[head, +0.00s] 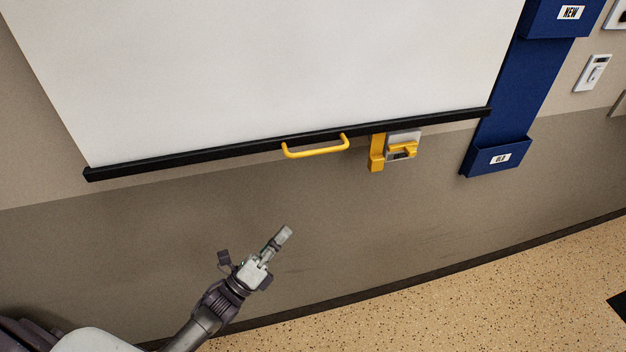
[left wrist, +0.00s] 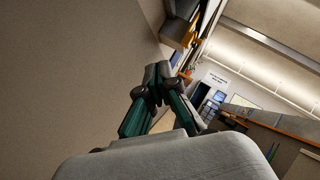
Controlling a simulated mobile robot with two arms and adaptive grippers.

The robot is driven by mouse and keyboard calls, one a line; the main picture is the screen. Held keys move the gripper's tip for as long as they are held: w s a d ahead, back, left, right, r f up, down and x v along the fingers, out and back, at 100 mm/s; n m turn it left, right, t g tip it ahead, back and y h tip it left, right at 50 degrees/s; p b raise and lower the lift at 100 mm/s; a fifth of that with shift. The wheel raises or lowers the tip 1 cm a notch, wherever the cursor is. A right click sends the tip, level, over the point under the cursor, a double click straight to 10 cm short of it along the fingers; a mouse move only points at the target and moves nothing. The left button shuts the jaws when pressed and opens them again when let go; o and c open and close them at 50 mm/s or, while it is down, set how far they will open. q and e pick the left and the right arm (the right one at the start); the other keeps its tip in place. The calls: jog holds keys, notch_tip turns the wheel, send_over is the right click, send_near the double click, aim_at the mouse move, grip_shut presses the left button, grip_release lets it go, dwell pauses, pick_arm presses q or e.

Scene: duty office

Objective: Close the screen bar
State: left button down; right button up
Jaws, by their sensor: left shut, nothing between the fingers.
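The screen bar (head: 230,155) is a long black bar along the bottom edge of the white pull-down screen (head: 270,70) in the head view. A yellow handle (head: 316,150) hangs from the bar near its middle. My left gripper (head: 286,232) is below the handle, apart from it, and points up toward it in front of the wall. Its fingers are shut and empty, and they also show in the left wrist view (left wrist: 158,72). My right gripper does not show in either view.
A yellow bracket (head: 377,153) and a grey wall box with a yellow part (head: 403,148) sit right of the handle, just under the bar. A blue wall pocket (head: 497,157) hangs farther right. The wall (head: 370,220) below the bar is bare around my gripper.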

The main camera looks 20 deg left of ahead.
pick_arm(q)
notch_tip(320, 180, up, 10)
jog(key=s+d+f+m+g+h, duration=0.1)
jog(key=s+d+m+g+h, duration=0.15)
jog(key=m+h, duration=0.65)
jog(key=w+d+r+p, duration=0.1)
jog(key=w+r+p, duration=0.1)
jog(key=r, duration=0.3)
jog(key=w+d+r+m+t+y+p, duration=0.1)
jog(key=w+d+r+p, duration=0.1)
jog(key=r, duration=0.3)
jog(key=shift+w+d+r+p, duration=0.25)
jog(key=shift+w+r+p, duration=0.15)
jog(key=shift+w, duration=0.2)
